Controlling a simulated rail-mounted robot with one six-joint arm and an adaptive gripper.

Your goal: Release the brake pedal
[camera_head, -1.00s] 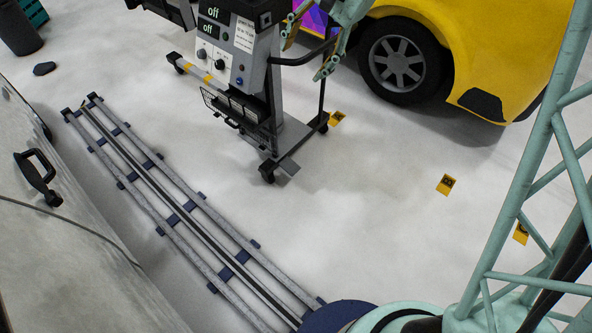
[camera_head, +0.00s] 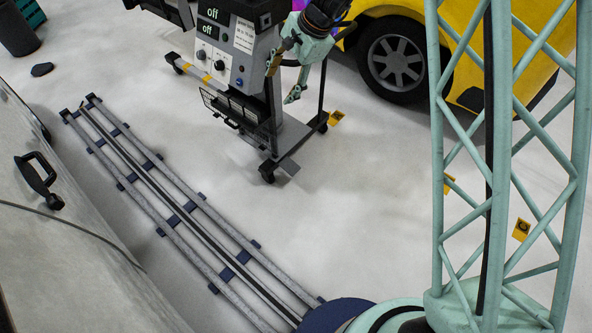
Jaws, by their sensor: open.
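The wheeled machine cart (camera_head: 235,60) stands upright on the floor at the upper middle, with two "off" displays and a knob panel. No part of it can be clearly told as the brake pedal. Dark casters show on its low legs, and one leg at the left has yellow stripes. My gripper (camera_head: 284,80) is open and empty, its fingers pointing down, in front of the right side of the cart in the picture. Whether it touches the cart cannot be told.
A yellow car (camera_head: 545,45) with a grey wheel is at the upper right. My floor rail (camera_head: 190,205) runs diagonally at the left. A pale panel with a black handle (camera_head: 37,178) is at the left edge. Small yellow markers (camera_head: 336,117) lie on the floor. Open floor lies right of the rail.

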